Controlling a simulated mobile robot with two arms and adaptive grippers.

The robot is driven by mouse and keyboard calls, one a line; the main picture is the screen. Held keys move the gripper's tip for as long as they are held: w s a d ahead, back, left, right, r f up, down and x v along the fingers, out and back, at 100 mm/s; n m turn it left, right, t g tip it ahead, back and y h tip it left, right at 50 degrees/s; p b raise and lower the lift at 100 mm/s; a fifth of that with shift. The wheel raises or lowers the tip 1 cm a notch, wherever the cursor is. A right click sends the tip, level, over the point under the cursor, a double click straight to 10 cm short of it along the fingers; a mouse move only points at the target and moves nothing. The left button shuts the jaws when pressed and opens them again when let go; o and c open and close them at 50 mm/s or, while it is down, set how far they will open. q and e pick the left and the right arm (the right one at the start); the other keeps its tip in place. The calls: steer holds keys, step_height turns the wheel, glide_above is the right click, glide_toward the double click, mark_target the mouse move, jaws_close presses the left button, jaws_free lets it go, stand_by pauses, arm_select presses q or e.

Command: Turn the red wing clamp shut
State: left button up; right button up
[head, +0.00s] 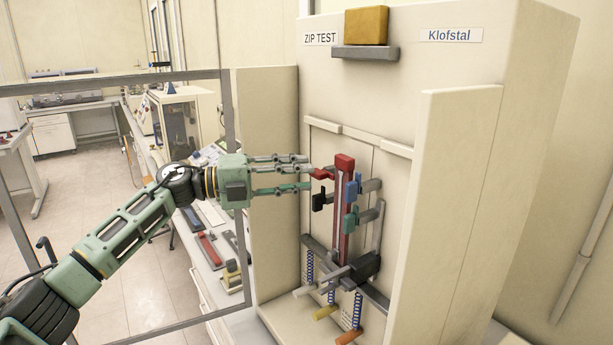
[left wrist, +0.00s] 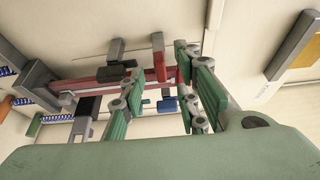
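The red wing clamp (head: 322,174) juts out to the left near the top of an upright red bar (head: 342,215) on the test machine. In the left wrist view the red wing (left wrist: 159,66) shows between my finger ends, with space on both sides. My left gripper (head: 310,177) reaches in from the left, its fingers spread one above the other, just left of the wing. It is open and holds nothing; whether a fingertip touches the wing I cannot tell. My right gripper is in neither view.
A black wing clamp (head: 318,201) sits just below the red one. A blue one (head: 352,188) and a green one (head: 351,219) sit on the bar's right. A beige panel (head: 455,190) juts out right of the clamps. Springs with coloured handles hang below.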

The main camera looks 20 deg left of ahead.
arm_select(q)
steer(key=v, duration=1)
